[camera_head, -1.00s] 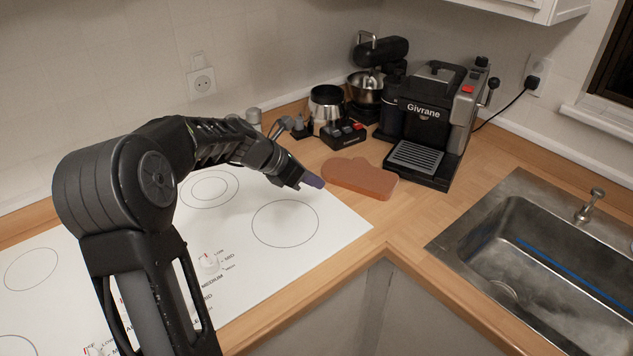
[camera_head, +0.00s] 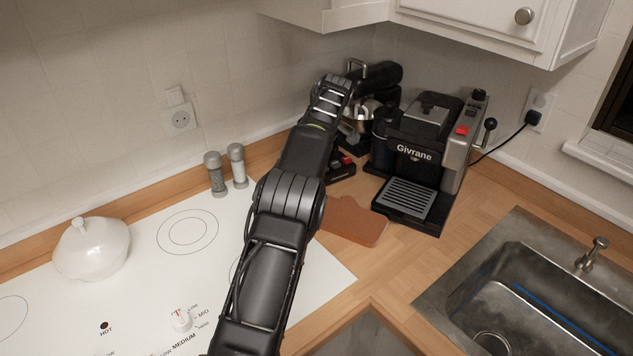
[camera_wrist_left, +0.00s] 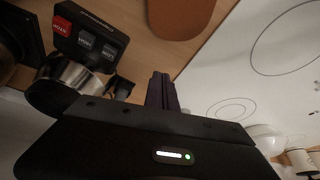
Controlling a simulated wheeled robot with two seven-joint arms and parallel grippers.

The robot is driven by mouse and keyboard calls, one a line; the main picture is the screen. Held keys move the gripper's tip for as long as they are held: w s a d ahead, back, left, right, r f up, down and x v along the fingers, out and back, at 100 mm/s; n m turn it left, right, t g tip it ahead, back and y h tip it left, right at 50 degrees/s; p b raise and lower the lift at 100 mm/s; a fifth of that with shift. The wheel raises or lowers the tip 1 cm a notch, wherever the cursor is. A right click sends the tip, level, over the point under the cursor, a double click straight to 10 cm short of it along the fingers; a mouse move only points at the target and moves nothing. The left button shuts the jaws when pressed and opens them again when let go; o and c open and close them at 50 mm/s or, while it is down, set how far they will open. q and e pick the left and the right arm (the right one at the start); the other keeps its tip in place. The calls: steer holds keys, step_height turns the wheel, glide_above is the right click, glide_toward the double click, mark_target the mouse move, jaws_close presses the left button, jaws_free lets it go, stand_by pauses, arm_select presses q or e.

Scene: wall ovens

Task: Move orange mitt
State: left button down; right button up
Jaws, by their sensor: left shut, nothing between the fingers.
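The orange mitt (camera_head: 357,221) lies flat on the wooden counter, left of the coffee machine's drip tray; my left arm covers its left end in the head view. Part of the mitt (camera_wrist_left: 180,15) shows at the top of the left wrist view. My left gripper (camera_wrist_left: 161,78) is shut and empty, with its dark fingers over the counter and apart from the mitt. In the head view my left arm reaches up toward the mixer, and its fingers are hidden. My right gripper is out of view.
A coffee machine (camera_head: 424,155) stands right of the mitt, with a sink (camera_head: 535,300) farther right. A small button box (camera_wrist_left: 92,36) and a mixer (camera_head: 375,78) are close to my left arm. A white pot (camera_head: 92,250) and two shakers (camera_head: 226,172) stand at left.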

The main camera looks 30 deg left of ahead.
arm_select(q)
steer(key=shift+s+r, duration=0.15)
steer(key=shift+r, duration=0.05)
steer(key=b+x, duration=0.4)
steer(key=x, duration=0.2)
steer(key=shift+f, duration=0.15)
steer(key=x, duration=0.3)
steer(key=shift+a, duration=0.15)
steer(key=d, duration=0.3)
steer(key=shift+d+f+p, duration=0.1)
steer(key=shift+f+p, duration=0.15)
steer(key=shift+p, duration=0.15)
steer(key=shift+d+f, duration=0.15)
steer(key=shift+d, duration=0.15)
